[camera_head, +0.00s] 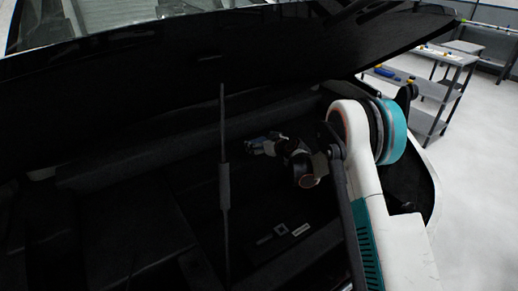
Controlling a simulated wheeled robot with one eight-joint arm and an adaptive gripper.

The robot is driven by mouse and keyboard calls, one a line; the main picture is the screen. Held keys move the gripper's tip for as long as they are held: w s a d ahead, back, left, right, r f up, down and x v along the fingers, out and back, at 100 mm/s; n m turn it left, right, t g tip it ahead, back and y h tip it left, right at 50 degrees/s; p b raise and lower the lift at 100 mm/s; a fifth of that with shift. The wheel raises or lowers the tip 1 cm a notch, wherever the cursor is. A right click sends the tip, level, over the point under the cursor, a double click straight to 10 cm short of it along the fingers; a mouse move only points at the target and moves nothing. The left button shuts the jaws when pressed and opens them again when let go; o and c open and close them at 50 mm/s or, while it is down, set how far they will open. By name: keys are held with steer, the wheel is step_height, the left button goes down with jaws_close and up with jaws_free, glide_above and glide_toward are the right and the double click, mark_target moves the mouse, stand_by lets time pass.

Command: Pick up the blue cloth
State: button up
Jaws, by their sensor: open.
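My gripper (262,146) is at the end of my arm, inside the dark open compartment of a car. It is small and dim, with grey and bluish parts at its tip, and I see nothing clearly held in it. I cannot make out a blue cloth for certain. A small blue item (387,73) lies on top of a grey cart at the upper right, well away from my gripper. It is too small to tell whether it is cloth.
A raised black lid (150,75) hangs above my arm. A thin dark strut (224,185) stands left of my gripper. The compartment's far side is very dark. The grey cart (425,88) stands at the right, with clear pale floor (475,190) in front.

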steer(key=shift+w+a+f, duration=0.1)
steer(key=shift+w+a, duration=0.05)
steer(key=shift+w, duration=0.05)
steer(key=c, duration=1)
steer(key=shift+s+r+p, duration=0.15)
steer(key=shift+r+p, duration=0.3)
step_height(320, 180, up, 7)
steer(key=p, duration=0.3)
steer(key=s+d+p, duration=0.4)
steer(key=s+d, duration=0.7)
steer(key=s, duration=0.5)
steer(key=s+d+r+m+h, duration=0.1)
steer(key=s+d+r, duration=0.2)
steer(key=s+r, duration=0.1)
steer(key=s+d+r+m+t+h, duration=0.1)
steer(key=s+d+r, duration=0.2)
steer(key=s+r, duration=0.2)
steer(key=s+d+r+m+h, duration=0.1)
steer(key=s+d+r, duration=0.2)
steer(key=r, duration=0.4)
steer(key=shift+s+r+t, duration=0.2)
steer(key=shift+s+t, duration=0.1)
steer(key=shift+s, duration=0.55)
